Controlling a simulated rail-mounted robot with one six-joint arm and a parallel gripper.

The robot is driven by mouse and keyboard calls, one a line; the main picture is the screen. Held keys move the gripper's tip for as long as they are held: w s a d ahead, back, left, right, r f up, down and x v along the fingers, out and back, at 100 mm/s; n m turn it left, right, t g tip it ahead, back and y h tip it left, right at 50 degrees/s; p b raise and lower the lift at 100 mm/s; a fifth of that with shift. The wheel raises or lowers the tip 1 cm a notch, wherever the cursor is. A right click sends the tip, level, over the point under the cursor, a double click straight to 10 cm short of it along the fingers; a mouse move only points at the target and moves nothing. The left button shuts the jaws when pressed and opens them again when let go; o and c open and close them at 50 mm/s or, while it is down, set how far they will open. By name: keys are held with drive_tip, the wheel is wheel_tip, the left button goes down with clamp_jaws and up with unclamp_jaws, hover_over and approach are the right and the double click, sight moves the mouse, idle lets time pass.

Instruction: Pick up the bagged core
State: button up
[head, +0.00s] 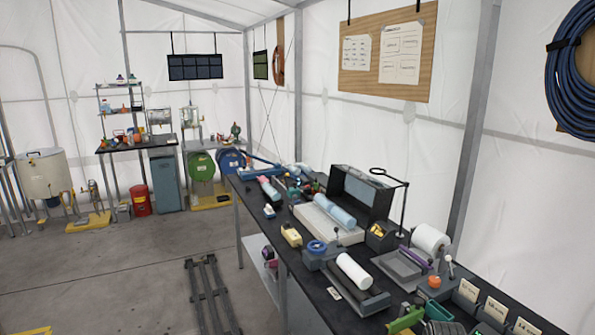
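I cannot tell for sure which thing is the bagged core. Pale blue cylinders (341,215) lie end to end on a white tray (312,222) in front of an open dark box on the long bench. A pale blue-green cylinder with a pink end (270,190) lies farther back on the same bench. A plain white cylinder (354,271) lies on a dark grey cradle (365,303) nearer to me. My gripper is not in view.
The long black bench (262,232) runs along the right wall, crowded with small devices. A thin black stand (402,212) rises beside the dark box (366,196). A white roll (430,241) stands nearer. Dark rails (209,296) lie on the floor; the floor left of them is clear.

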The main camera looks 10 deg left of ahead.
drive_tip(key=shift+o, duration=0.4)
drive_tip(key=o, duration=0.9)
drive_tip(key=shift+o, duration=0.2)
